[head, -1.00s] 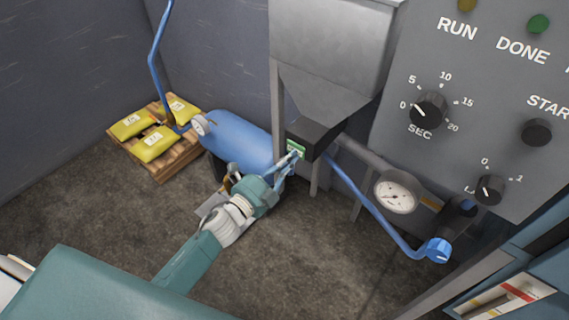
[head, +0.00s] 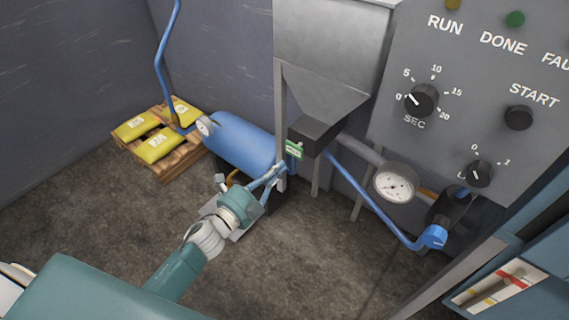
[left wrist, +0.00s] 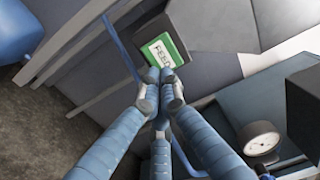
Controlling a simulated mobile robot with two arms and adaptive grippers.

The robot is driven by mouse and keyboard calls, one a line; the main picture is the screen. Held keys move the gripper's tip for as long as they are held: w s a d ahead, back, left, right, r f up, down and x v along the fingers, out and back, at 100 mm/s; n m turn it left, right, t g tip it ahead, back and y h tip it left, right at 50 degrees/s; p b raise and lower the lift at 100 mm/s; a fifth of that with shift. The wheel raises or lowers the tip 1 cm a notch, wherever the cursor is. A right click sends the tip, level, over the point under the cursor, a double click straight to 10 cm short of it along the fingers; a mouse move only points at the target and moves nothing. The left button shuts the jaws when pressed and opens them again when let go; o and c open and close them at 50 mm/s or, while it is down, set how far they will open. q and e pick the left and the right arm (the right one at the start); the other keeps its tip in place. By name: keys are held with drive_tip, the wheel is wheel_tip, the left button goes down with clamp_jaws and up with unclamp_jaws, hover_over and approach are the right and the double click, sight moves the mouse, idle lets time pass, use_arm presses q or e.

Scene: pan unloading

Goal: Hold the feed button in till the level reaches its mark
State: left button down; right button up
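The feed button (head: 293,149) is a green plate with a white label on the black block under the hopper; its FEED lettering shows in the left wrist view (left wrist: 163,52). My left gripper (head: 280,170) is shut and empty, fingertips together, a little below the button in the head view. In the left wrist view, the fingertips (left wrist: 160,76) lie just below the button's lower edge and appear apart from it. A white gauge panel (head: 512,280) with a dark slot and red and yellow marks is at lower right; its level is too small to read. My right gripper is out of view.
The grey hopper (head: 330,45) stands on legs beside a blue tank (head: 245,143). A round dial (head: 395,183) and blue pipe (head: 370,197) are to the right, below the control panel (head: 465,75). Yellow bags (head: 153,146) lie on a pallet. The floor in front is open.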

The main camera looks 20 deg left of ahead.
use_arm(q)
drive_tip(key=v, duration=0.7)
drive_tip(key=shift+p, duration=0.35)
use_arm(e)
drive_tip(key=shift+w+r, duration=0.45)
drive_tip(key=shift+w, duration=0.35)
use_arm(q)
drive_tip(key=shift+w+a+f, duration=0.1)
drive_tip(key=shift+w+f, duration=0.05)
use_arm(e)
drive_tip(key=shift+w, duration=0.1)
